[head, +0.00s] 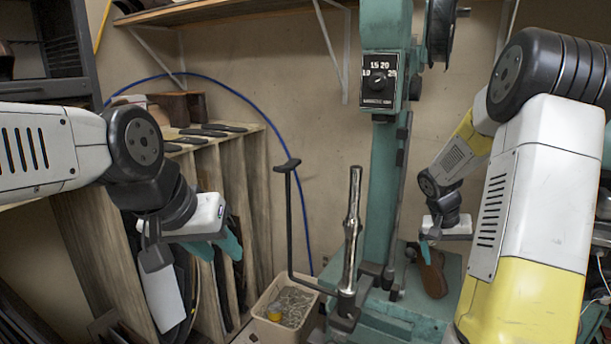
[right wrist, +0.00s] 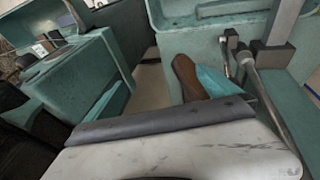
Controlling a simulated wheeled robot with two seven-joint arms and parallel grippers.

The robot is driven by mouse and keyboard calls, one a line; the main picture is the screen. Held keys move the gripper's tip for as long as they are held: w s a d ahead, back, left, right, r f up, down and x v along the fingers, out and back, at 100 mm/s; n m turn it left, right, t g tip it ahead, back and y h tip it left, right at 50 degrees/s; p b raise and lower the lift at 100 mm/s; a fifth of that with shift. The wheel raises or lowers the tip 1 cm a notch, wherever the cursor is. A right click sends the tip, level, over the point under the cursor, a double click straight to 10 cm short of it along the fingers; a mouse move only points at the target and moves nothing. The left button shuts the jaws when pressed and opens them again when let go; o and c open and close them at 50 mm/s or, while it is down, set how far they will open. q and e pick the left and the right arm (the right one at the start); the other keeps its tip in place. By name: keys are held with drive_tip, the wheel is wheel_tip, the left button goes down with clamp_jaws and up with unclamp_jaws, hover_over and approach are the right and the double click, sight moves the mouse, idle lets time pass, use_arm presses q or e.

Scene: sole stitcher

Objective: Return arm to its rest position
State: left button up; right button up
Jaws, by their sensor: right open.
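My right arm reaches in from the right of the head view. Its open gripper (head: 428,246) is low beside the teal stitching machine (head: 380,205). A brown shoe or sole piece (head: 433,274) stands tilted on the machine's base just below it. In the right wrist view the brown piece (right wrist: 186,77) shows next to a teal fingertip (right wrist: 216,82); I cannot tell whether they touch. The other finger is hidden there. My left gripper (head: 217,248) hangs in front of the wooden rack, its teal fingers apart and nothing seen between them.
Dark soles (head: 205,132) lie on the wooden rack (head: 255,160) at left. A shelf (head: 200,12) hangs above.

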drive_tip(key=s+a+r+n+t+y, duration=0.1)
drive_tip(key=s+a+r, duration=0.4)
drive_tip(key=a+r, duration=0.15)
drive_tip(key=s+a+r+n+t+y, duration=0.1)
drive_tip(key=s+a+r+t, duration=0.1)
drive_tip(key=s+a+r, duration=0.35)
drive_tip(key=s+a+r+n+t+y, duration=0.2)
drive_tip(key=s+a+r, duration=0.4)
drive_tip(key=s+a, duration=0.5)
drive_tip(key=shift+a+n+y, duration=0.5)
drive_tip(key=shift+n+y, duration=0.4)
drive_tip(key=shift+y, duration=0.2)
drive_tip(key=shift+w, duration=0.1)
